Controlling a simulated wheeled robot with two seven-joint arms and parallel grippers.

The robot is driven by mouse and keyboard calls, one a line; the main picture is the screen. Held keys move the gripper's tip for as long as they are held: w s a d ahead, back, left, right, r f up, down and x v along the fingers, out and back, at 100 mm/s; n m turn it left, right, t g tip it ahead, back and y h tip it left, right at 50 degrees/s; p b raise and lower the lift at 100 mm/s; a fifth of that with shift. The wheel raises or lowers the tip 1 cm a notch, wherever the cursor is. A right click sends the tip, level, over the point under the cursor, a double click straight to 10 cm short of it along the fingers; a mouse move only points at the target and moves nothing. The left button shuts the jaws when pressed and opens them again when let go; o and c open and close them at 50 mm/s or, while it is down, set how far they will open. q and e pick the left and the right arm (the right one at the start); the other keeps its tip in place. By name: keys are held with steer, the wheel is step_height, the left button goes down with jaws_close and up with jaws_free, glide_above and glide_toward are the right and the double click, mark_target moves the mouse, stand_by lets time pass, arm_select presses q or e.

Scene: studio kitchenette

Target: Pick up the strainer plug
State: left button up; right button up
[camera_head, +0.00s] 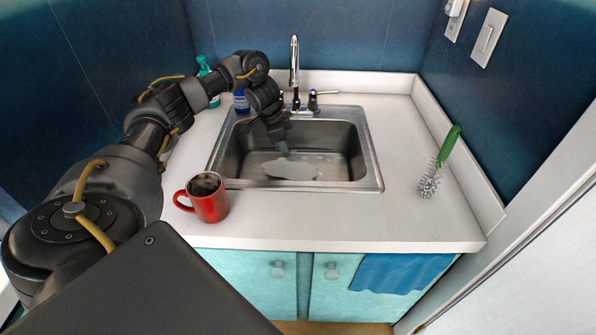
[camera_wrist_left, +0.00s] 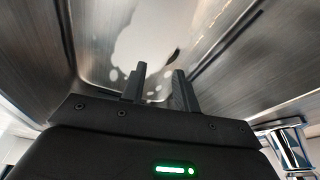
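My left gripper (camera_head: 284,152) reaches down into the steel sink (camera_head: 374,172). In the left wrist view its two dark fingers (camera_wrist_left: 160,71) stand apart, with nothing visible held between them. I cannot clearly make out the strainer plug in either view. A small dark sliver (camera_wrist_left: 173,55) shows just beyond the fingertips in the left wrist view, beside a pale patch (camera_wrist_left: 135,40) on the sink floor; I cannot tell whether it is part of the plug or the drain. The pale patch also shows below the gripper in the head view (camera_head: 290,170). My right gripper is not in view.
A red mug (camera_head: 208,200) with dark contents stands on the counter left of the sink. The faucet (camera_head: 294,70) rises behind the basin. A teal bottle (camera_head: 210,85) and a blue bottle (camera_head: 241,100) stand behind my arm. A green-handled brush (camera_head: 447,150) lies right; the front-right counter is clear.

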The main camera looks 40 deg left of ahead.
mark_target(294, 166)
arm_select(q)
steer(key=x, duration=0.4)
steer(key=shift+r, duration=0.1)
steer(key=shift+d+b+x, duration=0.1)
steer(key=shift+b+x, duration=0.1)
steer(key=shift+x, duration=1.05)
steer(key=shift+d+b+x, duration=0.15)
steer(key=shift+x, duration=1.1)
steer(key=shift+w+f, duration=0.1)
steer(key=shift+f, duration=0.3)
jaws_close()
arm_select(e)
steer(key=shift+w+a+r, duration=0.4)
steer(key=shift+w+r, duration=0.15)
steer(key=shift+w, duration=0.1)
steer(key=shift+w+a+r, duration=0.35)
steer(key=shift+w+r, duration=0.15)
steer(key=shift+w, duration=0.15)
